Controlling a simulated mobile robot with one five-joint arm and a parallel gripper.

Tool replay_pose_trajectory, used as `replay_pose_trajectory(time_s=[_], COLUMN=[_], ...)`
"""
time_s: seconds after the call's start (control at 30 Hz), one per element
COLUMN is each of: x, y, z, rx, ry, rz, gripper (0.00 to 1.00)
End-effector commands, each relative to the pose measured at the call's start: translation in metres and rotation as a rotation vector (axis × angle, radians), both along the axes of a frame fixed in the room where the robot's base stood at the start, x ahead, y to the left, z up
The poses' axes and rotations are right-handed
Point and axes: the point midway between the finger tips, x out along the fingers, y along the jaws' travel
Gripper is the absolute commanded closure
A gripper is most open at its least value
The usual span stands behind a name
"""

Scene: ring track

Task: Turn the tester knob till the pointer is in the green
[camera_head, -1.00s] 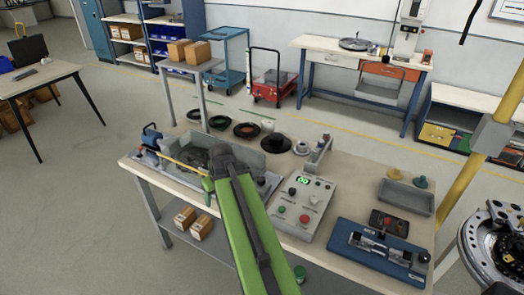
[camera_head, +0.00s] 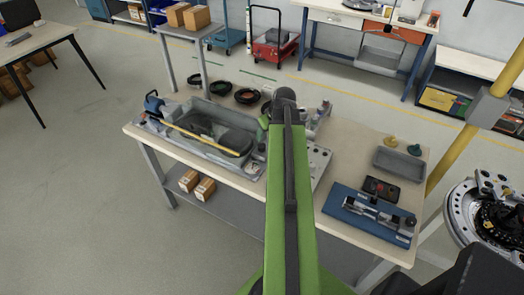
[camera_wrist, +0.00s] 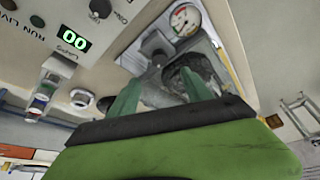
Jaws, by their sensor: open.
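The tester's round white gauge (camera_wrist: 186,18) shows at the top of the wrist view. It has coloured marks, but I cannot read where its pointer stands. A dark grey knob (camera_wrist: 155,45) sits on the tester's grey plate, below and left of the gauge. My gripper (camera_wrist: 160,78) is open, its two green fingers apart and pointing toward the knob; no contact shows. In the head view the tester (camera_head: 320,113) is partly hidden behind my green arm, and my fingertips are hidden there.
A control panel (camera_head: 319,160) with a green display (camera_wrist: 78,41) reading 00 stands close beside the tester. A grey bin (camera_head: 205,145) with a yellow rod is left, a blue fixture (camera_head: 370,215) and grey tray (camera_head: 400,163) right. Several dark rings lie behind.

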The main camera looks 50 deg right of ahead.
Motion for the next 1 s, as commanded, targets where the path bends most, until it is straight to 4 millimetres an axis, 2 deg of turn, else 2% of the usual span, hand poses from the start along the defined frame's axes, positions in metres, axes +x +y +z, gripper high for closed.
replay_pose_trajectory(time_s=[0.03,0.4,0.5,0.63,0.87,1.0], x=[0.005,0.035,0.042,0.046,0.046,0.045], y=[-0.002,-0.01,-0.012,-0.013,-0.013,-0.013], z=[-0.022,-0.097,-0.111,-0.117,-0.114,-0.114], rx=[0.0,0.0,0.0,0.0,0.001,0.001], ry=[0.0,0.0,0.0,0.0,0.0,0.0], rz=[0.0,0.0,-0.001,-0.001,-0.002,-0.002], gripper=[0.42,0.42,0.42,0.42,0.42,0.59])
